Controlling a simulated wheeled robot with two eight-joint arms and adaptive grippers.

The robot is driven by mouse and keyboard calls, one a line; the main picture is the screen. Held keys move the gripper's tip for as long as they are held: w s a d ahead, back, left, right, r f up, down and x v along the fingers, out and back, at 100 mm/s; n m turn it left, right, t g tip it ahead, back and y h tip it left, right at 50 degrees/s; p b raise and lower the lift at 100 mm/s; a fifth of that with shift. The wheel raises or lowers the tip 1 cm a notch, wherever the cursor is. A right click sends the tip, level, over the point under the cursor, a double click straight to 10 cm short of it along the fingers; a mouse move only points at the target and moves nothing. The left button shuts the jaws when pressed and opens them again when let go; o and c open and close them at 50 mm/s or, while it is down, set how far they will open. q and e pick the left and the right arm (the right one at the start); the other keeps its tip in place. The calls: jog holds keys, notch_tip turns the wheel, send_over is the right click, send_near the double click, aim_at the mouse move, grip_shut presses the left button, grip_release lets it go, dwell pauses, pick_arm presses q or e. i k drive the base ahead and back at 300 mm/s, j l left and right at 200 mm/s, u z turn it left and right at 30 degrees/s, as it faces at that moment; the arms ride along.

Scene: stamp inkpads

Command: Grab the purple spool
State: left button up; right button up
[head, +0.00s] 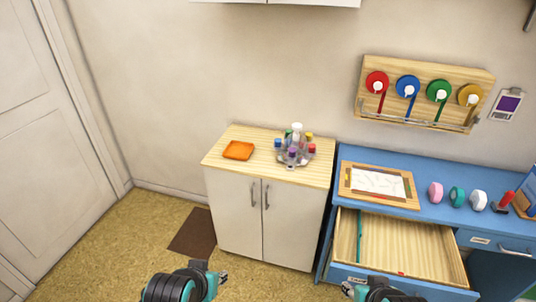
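I see no spool that is clearly purple. A wooden wall rack (359,101) holds a red spool (370,80), a blue spool (401,82), a green spool (432,86) and a yellow spool (464,92), each with a hanging ribbon. A pink roll (435,193) stands on the blue desk (446,220). My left gripper (214,276) and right gripper (352,290) show at the bottom edge, far from the rack. Their fingers are too small and partly cut off to tell open from shut.
A cabinet (230,215) bears an orange tray (238,150) and a carousel of bottles (293,160). An open drawer (405,245) juts from the desk. A teal roll (457,197), a white roll (479,200) and a framed board (348,181) sit on the desk. A purple card (508,104) hangs on the wall.

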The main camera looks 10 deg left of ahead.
aim_at(293, 151)
jog(key=i+j+z, duration=0.25)
jog(key=i, duration=0.25)
jog(key=i+j+z, duration=0.3)
jog(key=i+j, duration=0.15)
